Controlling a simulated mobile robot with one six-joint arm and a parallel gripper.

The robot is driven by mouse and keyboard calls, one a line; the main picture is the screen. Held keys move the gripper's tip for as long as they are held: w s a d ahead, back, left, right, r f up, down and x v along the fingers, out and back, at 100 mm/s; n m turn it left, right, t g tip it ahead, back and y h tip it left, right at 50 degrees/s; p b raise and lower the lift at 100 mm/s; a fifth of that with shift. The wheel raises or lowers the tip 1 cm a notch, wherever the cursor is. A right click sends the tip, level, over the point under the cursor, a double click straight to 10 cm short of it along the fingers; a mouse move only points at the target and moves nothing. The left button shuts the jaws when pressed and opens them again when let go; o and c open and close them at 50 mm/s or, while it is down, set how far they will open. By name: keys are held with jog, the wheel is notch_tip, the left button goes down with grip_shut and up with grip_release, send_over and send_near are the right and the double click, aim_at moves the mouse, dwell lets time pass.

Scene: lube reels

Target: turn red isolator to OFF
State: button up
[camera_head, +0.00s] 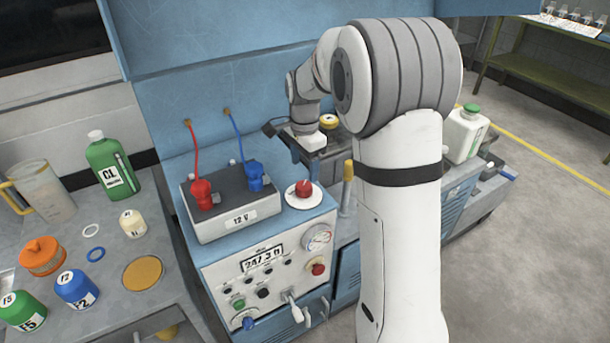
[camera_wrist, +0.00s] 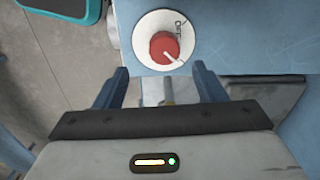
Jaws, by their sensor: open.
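The red isolator (camera_head: 304,188) is a round red knob on a white disc, on the blue top of the cabinet, right of the 12 V battery. In the wrist view the red isolator (camera_wrist: 164,46) sits above the gap between my fingers. Its white pointer line slants toward the picture's lower right. In the head view my wrist is beyond the knob; the fingertips cannot be made out.
The battery (camera_head: 222,209) with red and blue clamps stands just left of the knob. The cabinet's front panel (camera_head: 268,262) holds a gauge, buttons and levers. A side table at left carries bottles and a jug (camera_head: 45,188). A white bottle (camera_head: 466,133) stands behind my arm.

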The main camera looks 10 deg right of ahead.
aim_at(303, 184)
jog(key=shift+w+f+m, duration=0.4)
jog(key=shift+w+f, duration=0.2)
notch_tip(303, 184, down, 7)
jog(key=shift+f+p, duration=0.2)
jog(key=shift+p, duration=0.1)
jog(key=shift+c, duration=0.5)
